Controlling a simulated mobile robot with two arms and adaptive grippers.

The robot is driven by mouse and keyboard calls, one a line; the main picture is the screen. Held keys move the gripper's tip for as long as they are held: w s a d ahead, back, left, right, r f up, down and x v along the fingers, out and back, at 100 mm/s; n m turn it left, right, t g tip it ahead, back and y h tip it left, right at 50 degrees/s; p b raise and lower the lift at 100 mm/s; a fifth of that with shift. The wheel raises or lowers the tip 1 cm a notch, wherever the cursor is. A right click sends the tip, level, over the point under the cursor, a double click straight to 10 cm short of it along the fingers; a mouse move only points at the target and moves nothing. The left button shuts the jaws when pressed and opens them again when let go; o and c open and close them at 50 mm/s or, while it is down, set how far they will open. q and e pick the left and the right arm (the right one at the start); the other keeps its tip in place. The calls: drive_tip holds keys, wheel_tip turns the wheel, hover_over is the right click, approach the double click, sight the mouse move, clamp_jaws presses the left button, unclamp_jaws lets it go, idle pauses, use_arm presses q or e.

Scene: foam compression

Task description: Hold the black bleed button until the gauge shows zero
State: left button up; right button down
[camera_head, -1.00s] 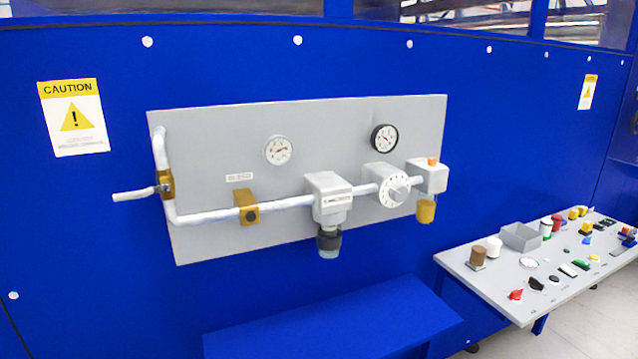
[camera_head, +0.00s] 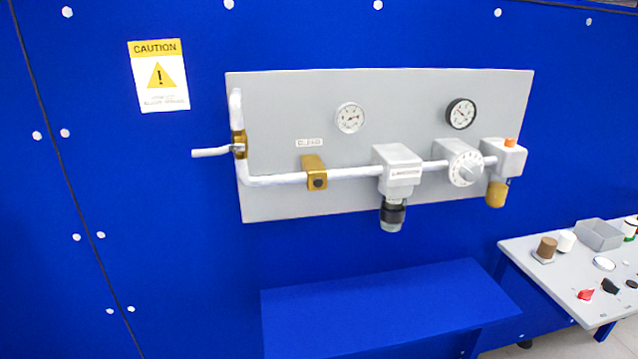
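A grey panel (camera_head: 275,110) is mounted on the blue wall and carries a white pipe with fittings. A small dark round button (camera_head: 317,183) sits on the front of a brass block (camera_head: 313,165) on the pipe. A small label (camera_head: 309,142), which seems to read BLEED, is above the block. A white-rimmed gauge (camera_head: 350,117) is up and right of the block. A black-rimmed gauge (camera_head: 461,113) is farther right. Both needles are too small to read surely. Neither of my grippers is in view, and nothing touches the button.
A lever handle (camera_head: 210,152) sticks out left of the panel. A regulator (camera_head: 398,170), a round dial (camera_head: 466,168) and an orange-topped unit (camera_head: 505,158) stand out along the pipe. A blue ledge (camera_head: 385,305) juts out below. A grey control table (camera_head: 560,278) is at lower right.

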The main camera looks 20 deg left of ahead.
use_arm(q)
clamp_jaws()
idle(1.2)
